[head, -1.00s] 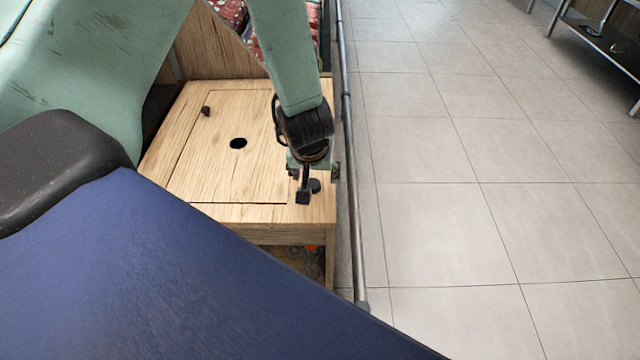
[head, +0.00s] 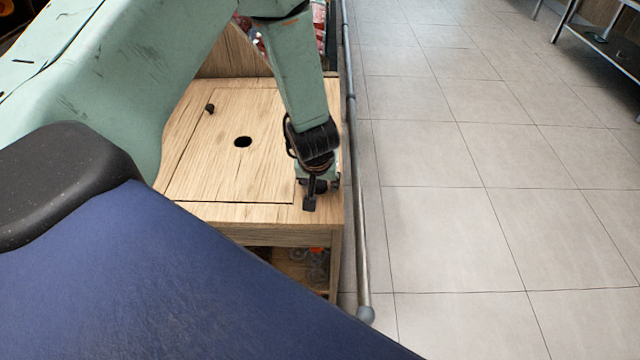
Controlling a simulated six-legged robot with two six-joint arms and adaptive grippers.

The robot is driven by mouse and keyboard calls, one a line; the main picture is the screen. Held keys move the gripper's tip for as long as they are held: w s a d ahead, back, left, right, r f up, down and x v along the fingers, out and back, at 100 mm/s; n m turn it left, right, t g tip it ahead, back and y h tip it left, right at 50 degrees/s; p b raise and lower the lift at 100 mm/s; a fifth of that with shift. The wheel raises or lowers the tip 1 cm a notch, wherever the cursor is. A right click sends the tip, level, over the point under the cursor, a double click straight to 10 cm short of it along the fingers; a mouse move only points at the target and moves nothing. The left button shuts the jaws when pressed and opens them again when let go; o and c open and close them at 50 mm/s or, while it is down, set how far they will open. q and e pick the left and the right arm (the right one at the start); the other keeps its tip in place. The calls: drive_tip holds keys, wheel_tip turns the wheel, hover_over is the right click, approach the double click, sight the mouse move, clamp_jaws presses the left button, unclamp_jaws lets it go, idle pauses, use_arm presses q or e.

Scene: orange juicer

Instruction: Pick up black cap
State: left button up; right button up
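My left gripper (head: 322,192) points down at the front right corner of the wooden table. One black finger shows at the front, with a dark part to its right. A small dark piece (head: 321,187), which may be the black cap, shows between them, close to the table top. It is mostly hidden, and I cannot tell whether the fingers touch it. Another small black piece (head: 210,108) stands at the back left of the table top, well away from the gripper. My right gripper is out of view.
The wooden table (head: 215,180) has a round dark hole (head: 243,142) in its top panel, and the middle is clear. A grey metal rail (head: 354,180) runs close along its right side. A blue surface (head: 180,290) fills the lower left. Tiled floor lies to the right.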

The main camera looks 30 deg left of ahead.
use_arm(q)
drive_tip(key=shift+a+f, duration=0.15)
drive_tip(key=shift+a, duration=0.1)
drive_tip(key=c, duration=0.4)
drive_tip(key=shift+o, duration=0.2)
drive_tip(key=shift+d+r, duration=0.15)
drive_tip(key=shift+r, duration=0.05)
drive_tip(key=shift+r+p, duration=0.5)
drive_tip(key=shift+r, duration=0.1)
wheel_tip(320, 180, up, 26)
drive_tip(key=p, duration=1.8)
